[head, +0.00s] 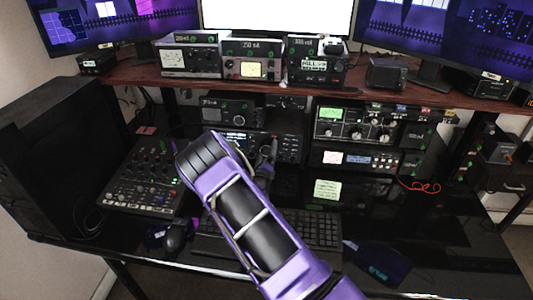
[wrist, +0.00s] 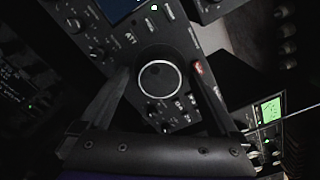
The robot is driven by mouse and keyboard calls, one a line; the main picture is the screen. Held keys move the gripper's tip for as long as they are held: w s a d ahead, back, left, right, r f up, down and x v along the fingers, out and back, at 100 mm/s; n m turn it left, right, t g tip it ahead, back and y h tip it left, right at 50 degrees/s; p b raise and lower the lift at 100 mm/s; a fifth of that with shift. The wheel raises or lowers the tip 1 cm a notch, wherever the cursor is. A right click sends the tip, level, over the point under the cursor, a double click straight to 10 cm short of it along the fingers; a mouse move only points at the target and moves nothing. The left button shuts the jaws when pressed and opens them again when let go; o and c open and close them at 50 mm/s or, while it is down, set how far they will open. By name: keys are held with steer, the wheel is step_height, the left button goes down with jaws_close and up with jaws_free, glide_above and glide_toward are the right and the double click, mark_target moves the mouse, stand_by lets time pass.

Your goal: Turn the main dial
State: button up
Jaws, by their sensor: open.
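The main dial (wrist: 158,78) is a large round black knob with a pale ring on the front of a black radio (wrist: 128,32). In the wrist view it lies between the two fingers of my gripper (wrist: 160,72). The fingers are open, one on each side of the dial, with dark gaps between them and its ring. I cannot tell if the tips reach its depth. In the head view my gripper (head: 268,153) is at the front of the radio (head: 291,146) on the lower shelf, and the dial is hidden behind it.
Small knobs and buttons surround the dial. A mixer (head: 150,174) stands at left, a keyboard (head: 318,228) and mouse (head: 175,239) lie below my arm. More radio gear (head: 365,125) stands to the right. The wooden shelf (head: 430,95) runs above.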

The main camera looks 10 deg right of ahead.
steer(key=shift+c, duration=0.2)
steer(key=c, duration=1.3)
steer(key=shift+c, duration=0.2)
steer(key=shift+m, duration=0.4)
